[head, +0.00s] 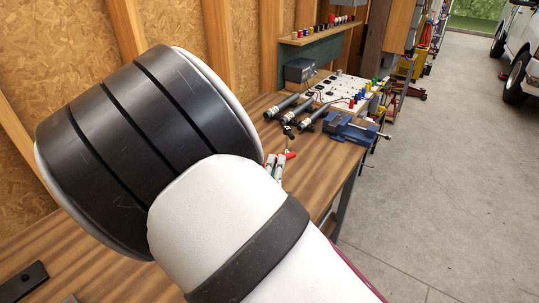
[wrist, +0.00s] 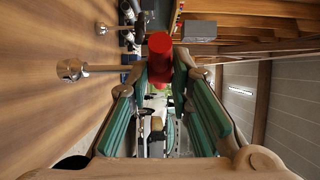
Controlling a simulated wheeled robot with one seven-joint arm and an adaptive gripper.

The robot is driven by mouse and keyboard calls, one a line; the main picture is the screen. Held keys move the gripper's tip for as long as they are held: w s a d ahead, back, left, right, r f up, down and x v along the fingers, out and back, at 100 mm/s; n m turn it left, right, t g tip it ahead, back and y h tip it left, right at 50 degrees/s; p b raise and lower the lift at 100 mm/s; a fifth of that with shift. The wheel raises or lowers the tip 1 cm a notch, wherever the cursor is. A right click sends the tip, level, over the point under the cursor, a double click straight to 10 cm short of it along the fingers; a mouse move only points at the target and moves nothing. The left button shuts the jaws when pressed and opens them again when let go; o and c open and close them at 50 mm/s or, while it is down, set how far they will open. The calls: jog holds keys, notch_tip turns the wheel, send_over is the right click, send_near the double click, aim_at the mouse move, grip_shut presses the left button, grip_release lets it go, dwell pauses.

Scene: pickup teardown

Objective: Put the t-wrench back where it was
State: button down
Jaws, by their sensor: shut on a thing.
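In the wrist view my gripper (wrist: 160,82) is shut on a red cylindrical handle (wrist: 160,50), which sits between the fingertips. I take this to be the t-wrench. A metal rod with a rounded, socket-like end (wrist: 72,70) runs from beside the fingertips toward the wooden bench (wrist: 45,120) at the left. It appears to be the wrench's shaft; its join to the handle is hidden. In the head view my arm hides most of the gripper. Only the finger tips (head: 277,166) and a bit of red handle (head: 290,155) show above the bench.
A blue vise (head: 348,128) stands at the bench's right edge. Several black cylindrical tools (head: 300,112) lie left of it. Behind are a white panel (head: 345,88) with coloured caps and a grey box (head: 299,70). Open floor (head: 450,180) lies to the right.

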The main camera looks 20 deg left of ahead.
jog(key=w+a+f, duration=0.4)
jog(key=w+a, duration=0.2)
jog(key=w, duration=0.2)
jog(key=shift+a+f+p, duration=0.2)
jog(key=shift+a+p, duration=0.2)
jog(key=shift+w+f, duration=0.1)
jog(key=shift+f, duration=0.1)
jog(key=c, duration=1.4)
grip_release()
jog(key=shift+c, duration=0.2)
jog(key=s+d, duration=0.1)
jog(key=s, duration=1.1)
jog(key=shift+d+r, duration=0.15)
jog(key=shift+d, duration=0.1)
